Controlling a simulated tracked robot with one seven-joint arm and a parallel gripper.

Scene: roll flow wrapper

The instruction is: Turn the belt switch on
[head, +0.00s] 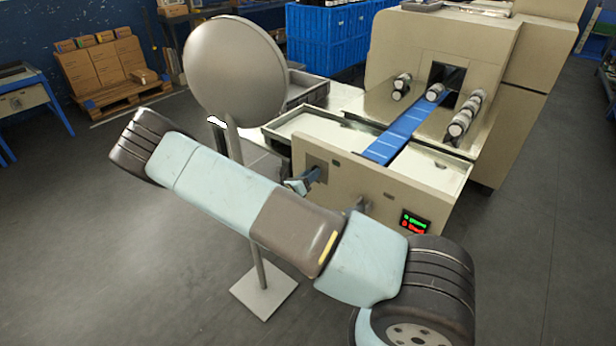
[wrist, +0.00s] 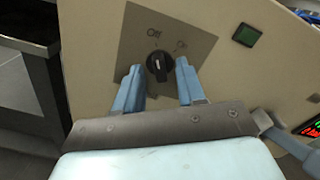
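The belt switch (wrist: 158,66) is a round black knob on a square grey plate (wrist: 190,42) with the labels Off and On above it. A small pale mark on the knob faces up, roughly toward Off; its exact angle is hard to tell. My gripper (wrist: 160,73) is open, with one pale blue finger on each side of the knob's lower part. A gap seems to show between each fingertip and the knob; contact is not clear. In the head view my gripper (head: 313,177) is close to the machine's front panel (head: 350,190), and the knob is hidden.
A dark green square (wrist: 246,35) is on the panel right of the plate. A lit green and red display (head: 414,222) is at the panel's lower right. The blue belt (head: 400,135) runs behind the panel. A grey disc on a stand (head: 235,65) is left of the machine.

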